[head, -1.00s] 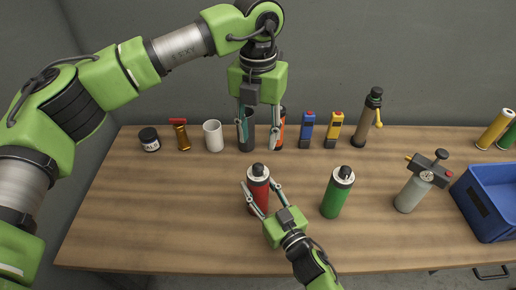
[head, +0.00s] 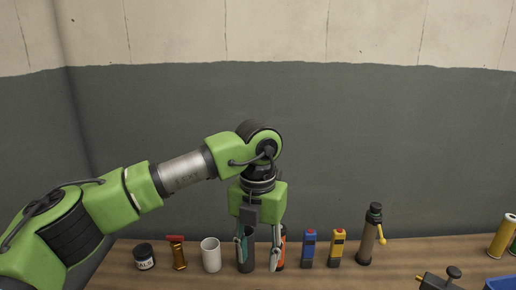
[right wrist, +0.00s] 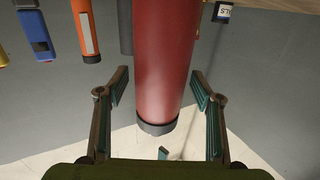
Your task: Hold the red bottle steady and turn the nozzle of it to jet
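The red bottle (right wrist: 165,65) shows in the right wrist view, which appears upside down, with a dark collar (right wrist: 157,128) at its lower end in the picture. I cannot make out its nozzle or setting. My right gripper (right wrist: 160,95) has one finger on each side of the bottle, spread, with a gap at least on the left side. The bottle and right gripper are outside the head view. My left gripper (head: 260,265) points down in the head view, fingers apart and empty, in front of a dark grey cylinder (head: 246,262) and an orange item (head: 281,258).
Along the back of the table stand a labelled jar (head: 144,257), a brass item with a red top (head: 178,253), a white cup (head: 211,255), blue (head: 308,248) and yellow (head: 337,247) devices, and a tall bottle (head: 369,237). A blue bin (head: 499,284) edge shows at lower right.

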